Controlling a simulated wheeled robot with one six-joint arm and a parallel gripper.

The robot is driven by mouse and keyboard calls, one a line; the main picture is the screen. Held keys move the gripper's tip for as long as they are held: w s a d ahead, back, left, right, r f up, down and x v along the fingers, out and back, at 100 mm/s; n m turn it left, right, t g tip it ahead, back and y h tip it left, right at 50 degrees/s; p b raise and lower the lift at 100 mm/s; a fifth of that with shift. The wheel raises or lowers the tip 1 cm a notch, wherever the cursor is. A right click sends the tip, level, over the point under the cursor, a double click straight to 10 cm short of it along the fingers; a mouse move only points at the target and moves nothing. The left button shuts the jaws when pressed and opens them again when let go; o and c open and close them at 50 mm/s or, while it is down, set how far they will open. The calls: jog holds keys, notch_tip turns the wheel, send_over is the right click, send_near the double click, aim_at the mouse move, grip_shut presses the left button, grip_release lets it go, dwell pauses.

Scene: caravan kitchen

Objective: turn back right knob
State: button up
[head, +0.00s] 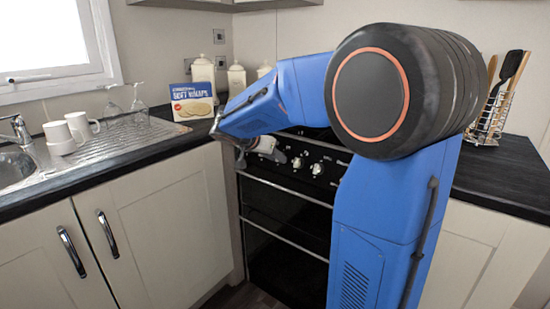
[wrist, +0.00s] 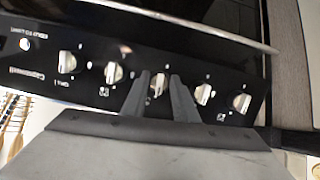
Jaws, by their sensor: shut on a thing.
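The cooker's black control panel (wrist: 35,62) carries a row of several pale silver knobs, seen upside down in the wrist view. My gripper (wrist: 159,81) has its two dark fingers on either side of the middle knob (wrist: 157,86) and is shut on it. Two knobs lie to the left, a near one (wrist: 113,74) and a far one (wrist: 68,62). Two more lie to the right, a near one (wrist: 203,94) and an end one (wrist: 241,102). The panel marks are too small to tell which knob is the back right one. In the head view, my wrist partly hides the panel.
The black oven front (head: 285,235) is below the panel, between cream cupboards. A dark worktop (head: 510,180) with a utensil rack (head: 490,125) is on the right. Two white mugs (head: 62,136), glasses and a boxed packet (head: 192,101) stand by the sink on the left.

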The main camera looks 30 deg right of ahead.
jog(key=shift+m, duration=0.5)
jog(key=o, duration=1)
jog(key=v, duration=1.7)
jog(key=shift+s+a, duration=0.1)
jog(key=shift+s, duration=0.25)
jog(key=shift+s, duration=0.1)
